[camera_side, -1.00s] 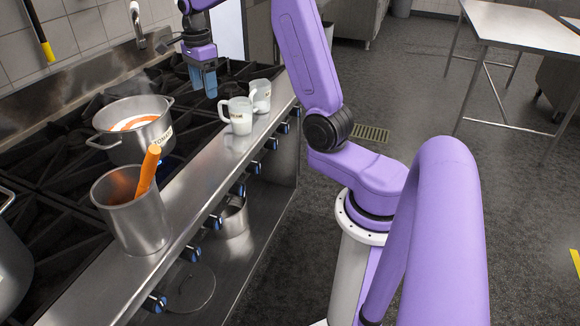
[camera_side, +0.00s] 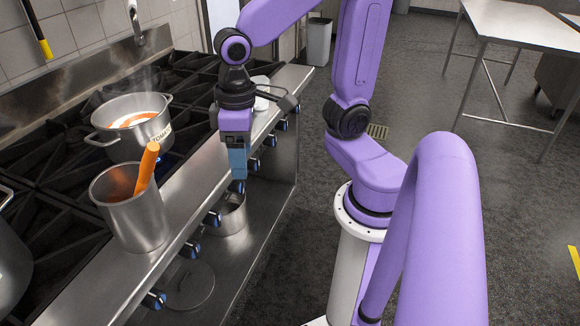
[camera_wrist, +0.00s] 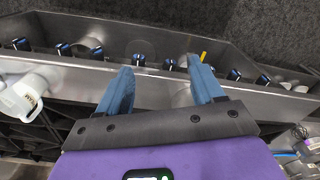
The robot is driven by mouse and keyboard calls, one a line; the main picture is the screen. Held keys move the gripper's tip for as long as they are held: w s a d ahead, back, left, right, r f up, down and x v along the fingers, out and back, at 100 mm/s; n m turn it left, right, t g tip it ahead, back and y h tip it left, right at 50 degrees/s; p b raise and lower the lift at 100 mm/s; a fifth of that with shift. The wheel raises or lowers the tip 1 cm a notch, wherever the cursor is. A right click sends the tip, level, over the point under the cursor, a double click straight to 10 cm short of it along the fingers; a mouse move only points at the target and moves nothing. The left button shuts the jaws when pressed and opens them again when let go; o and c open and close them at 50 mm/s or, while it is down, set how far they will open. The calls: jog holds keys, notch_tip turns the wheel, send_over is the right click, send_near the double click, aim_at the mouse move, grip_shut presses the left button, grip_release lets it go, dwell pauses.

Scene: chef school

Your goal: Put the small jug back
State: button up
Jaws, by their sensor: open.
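Two white jugs stand on the steel front ledge of the stove. In the side view my gripper (camera_side: 238,176) and wrist hide most of them, and only part of a white jug (camera_side: 262,103) shows behind. In the wrist view a white jug (camera_wrist: 22,97) with a handle is at the left edge, outside my fingers, with more white partly cut off beside it. I cannot tell which jug is the smaller. My gripper (camera_wrist: 162,88) is open and empty, pointing down near the ledge's front edge, apart from the jugs.
A steel container (camera_side: 132,215) with an orange-handled utensil stands on the ledge. A steaming pot (camera_side: 135,137) sits on the burners behind. Blue-ringed knobs line the stove front. A pot (camera_side: 230,214) stands on the lower shelf. The ledge between container and gripper is clear.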

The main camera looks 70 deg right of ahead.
jog(key=s+d+f+n, duration=0.1)
jog(key=s+f+n, duration=0.1)
jog(key=s+n, duration=0.6)
jog(key=shift+s, duration=0.7)
